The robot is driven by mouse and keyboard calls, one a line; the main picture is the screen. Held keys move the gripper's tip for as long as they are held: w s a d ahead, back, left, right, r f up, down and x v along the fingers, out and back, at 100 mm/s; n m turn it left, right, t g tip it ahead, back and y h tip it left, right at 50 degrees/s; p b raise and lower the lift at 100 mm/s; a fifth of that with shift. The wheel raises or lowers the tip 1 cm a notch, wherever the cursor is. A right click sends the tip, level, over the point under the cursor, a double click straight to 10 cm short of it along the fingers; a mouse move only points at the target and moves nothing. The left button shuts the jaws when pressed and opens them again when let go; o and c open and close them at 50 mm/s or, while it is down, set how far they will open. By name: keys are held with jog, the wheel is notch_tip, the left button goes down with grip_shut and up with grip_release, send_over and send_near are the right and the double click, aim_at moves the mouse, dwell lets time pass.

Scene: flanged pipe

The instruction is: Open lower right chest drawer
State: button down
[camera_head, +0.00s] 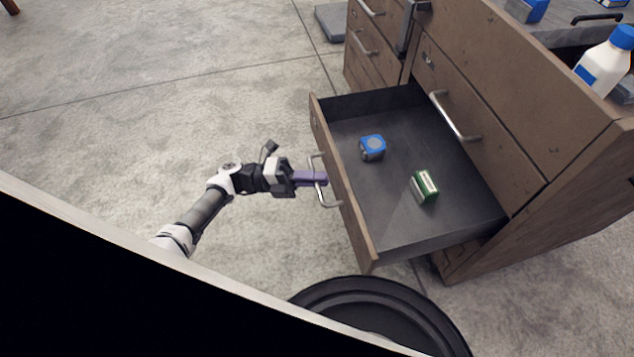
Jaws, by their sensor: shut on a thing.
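The brown wooden chest (570,205) stands at the right. Its lower right drawer (355,212) is pulled well out toward my arm, and its dark inside shows. A blue tape measure (372,147) and a small green and white box (425,187) lie on the drawer floor. My gripper (322,180) is at the front of this drawer, with its purple fingers shut on the metal drawer handle (318,162). The drawer above, with its own handle (455,117), is shut.
A white bottle with a blue cap (606,62) stands on the chest top. A round black object (380,312) is on the floor near the drawer's front corner. The concrete floor (160,90) to the left is clear.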

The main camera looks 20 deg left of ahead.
dwell(0.3)
jog(key=c, duration=1.5)
grip_release()
jog(key=b+v, duration=0.1)
jog(key=v, duration=1.3)
jog(key=shift+d+f, duration=0.1)
